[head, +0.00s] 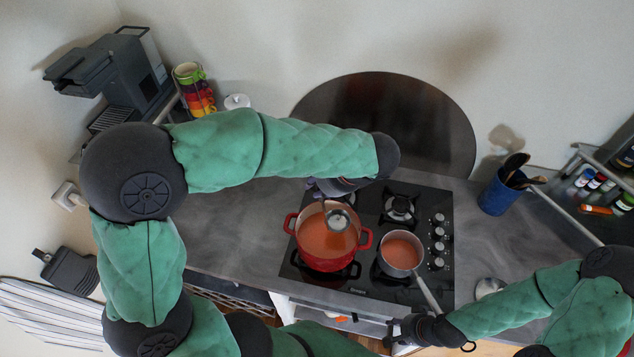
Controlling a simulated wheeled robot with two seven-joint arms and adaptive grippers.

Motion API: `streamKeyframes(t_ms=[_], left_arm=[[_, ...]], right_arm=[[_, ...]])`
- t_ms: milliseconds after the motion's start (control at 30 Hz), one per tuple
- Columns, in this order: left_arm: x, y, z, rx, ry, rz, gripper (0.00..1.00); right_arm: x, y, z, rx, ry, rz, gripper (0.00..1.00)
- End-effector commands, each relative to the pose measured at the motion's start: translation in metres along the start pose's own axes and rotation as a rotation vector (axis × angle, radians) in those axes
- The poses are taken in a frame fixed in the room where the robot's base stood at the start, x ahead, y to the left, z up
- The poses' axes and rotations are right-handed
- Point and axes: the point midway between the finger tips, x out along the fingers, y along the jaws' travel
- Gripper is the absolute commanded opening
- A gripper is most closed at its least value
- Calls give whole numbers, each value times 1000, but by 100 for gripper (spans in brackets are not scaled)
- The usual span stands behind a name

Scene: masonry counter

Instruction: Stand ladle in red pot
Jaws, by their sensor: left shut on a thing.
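The red pot (300,236) stands on the left part of the hob, with orange-red soup inside. The ladle (338,218) shows as a round metal bowl over the back of the pot opening. Its handle is mostly hidden under my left wrist. I cannot tell whether the bowl touches the soup. My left gripper (323,188) is just behind the pot's back rim, shut on the ladle and largely covered by my own wrist. My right gripper (397,333) is in front of the counter, left of the saucepan handle's end; its fingers are too small and dark to read.
A small saucepan (401,254) with similar soup sits right of the pot, its handle (428,293) pointing toward the front edge. A blue utensil holder (497,196) stands at the right. Stacked mugs (195,88) and a coffee machine (120,75) are at the back left. Counter left of the hob (225,235) is clear.

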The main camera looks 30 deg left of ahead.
Motion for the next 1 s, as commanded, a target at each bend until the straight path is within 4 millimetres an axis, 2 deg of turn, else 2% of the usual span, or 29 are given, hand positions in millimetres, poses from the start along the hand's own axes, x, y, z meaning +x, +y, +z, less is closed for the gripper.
streamKeyframes(t_ms=[1000], left_arm=[[52, 6, -34, 1, -1, 0, 0]], right_arm=[[38, 14, -1, 0, 0, 0, 40]])
